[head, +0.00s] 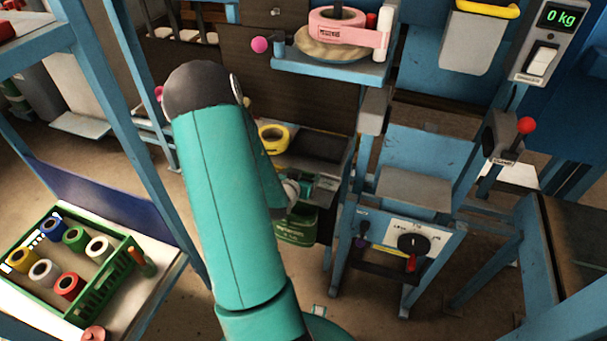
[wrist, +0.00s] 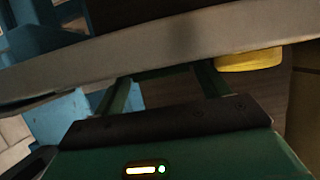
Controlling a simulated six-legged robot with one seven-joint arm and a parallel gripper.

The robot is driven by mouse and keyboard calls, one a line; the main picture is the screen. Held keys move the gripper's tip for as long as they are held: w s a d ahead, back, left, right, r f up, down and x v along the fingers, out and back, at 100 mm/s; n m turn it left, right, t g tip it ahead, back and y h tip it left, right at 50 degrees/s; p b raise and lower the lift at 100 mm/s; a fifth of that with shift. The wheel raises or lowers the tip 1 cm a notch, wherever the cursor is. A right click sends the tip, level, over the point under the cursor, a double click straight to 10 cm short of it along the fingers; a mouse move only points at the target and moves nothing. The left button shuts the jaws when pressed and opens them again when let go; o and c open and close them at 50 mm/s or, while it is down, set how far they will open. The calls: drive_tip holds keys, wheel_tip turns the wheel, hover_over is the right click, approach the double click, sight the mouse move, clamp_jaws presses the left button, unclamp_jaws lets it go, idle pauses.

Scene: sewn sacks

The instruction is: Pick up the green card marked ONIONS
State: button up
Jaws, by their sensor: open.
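A dark green piece with small pale lettering (head: 297,228) shows in the head view, low behind my arm. The lettering is too small to read, so I cannot tell whether it is the ONIONS card. My gripper is partly hidden by my arm in the head view, just above this green piece. In the wrist view my gripper (wrist: 165,76) is open, its two fingers apart with nothing seen between them. The fingertips reach a grey edge that crosses the picture. No green card can be made out in the wrist view.
A yellow roll (head: 273,138) lies on a dark shelf; a yellow piece (wrist: 249,60) shows beside my right finger. A pink tape roll (head: 337,22) sits on a blue shelf above. A green crate (head: 100,284) of thread spools stands left. Blue frames (head: 455,245) crowd the right.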

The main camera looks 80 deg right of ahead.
drive_tip(key=shift+a+r, duration=0.1)
drive_tip(key=shift+a, duration=0.1)
drive_tip(key=shift+c, duration=0.2)
drive_tip(key=c, duration=0.7)
